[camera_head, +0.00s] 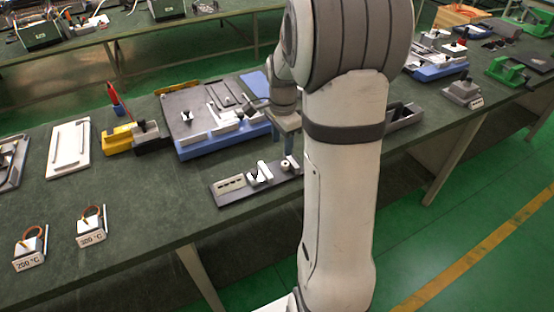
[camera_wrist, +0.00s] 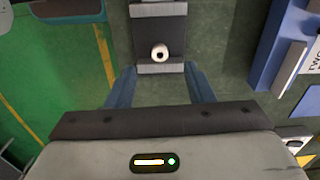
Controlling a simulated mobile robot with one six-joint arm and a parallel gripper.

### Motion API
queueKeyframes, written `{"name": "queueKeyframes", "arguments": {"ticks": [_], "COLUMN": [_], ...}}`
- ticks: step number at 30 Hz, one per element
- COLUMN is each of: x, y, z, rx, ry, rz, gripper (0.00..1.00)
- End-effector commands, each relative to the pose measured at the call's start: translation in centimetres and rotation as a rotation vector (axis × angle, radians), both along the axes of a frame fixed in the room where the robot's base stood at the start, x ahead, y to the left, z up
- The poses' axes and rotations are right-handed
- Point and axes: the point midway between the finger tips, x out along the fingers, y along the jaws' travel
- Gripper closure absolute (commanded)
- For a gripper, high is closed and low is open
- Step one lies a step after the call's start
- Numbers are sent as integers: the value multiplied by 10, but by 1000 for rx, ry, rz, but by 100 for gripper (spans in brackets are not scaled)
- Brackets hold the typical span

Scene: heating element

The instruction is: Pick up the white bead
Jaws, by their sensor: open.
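The white bead (camera_wrist: 160,52) is a small round piece with a dark hole. In the wrist view it sits on a dark strip between two pale blocks, on the fixture (camera_wrist: 160,10). My gripper (camera_head: 287,130) shows above that end, partly hidden.
A blue-based fixture (camera_head: 190,150) stands behind, and its blue edge (camera_wrist: 268,45) is right in the wrist view. A yellow and black tool (camera_head: 122,139), a white plate (camera_head: 70,147) and two labelled heater stands (camera_head: 91,235) are to the left.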

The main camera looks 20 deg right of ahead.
Motion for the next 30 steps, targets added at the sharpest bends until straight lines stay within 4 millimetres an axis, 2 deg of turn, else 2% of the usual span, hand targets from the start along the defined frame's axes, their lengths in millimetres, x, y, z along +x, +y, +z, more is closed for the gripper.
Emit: {"name": "queueKeyframes", "arguments": {"ticks": [3,11,19,23,29,30], "x": [4,3,0,1,1,1], "y": [-6,-7,-9,-10,-10,-10], "z": [-13,-40,-79,-87,-87,-87], "rx": [3,4,3,3,3,3], "ry": [10,12,11,9,8,8], "rz": [-47,-54,-53,-52,-52,-53], "gripper": [52,52,52,52,52,55]}}
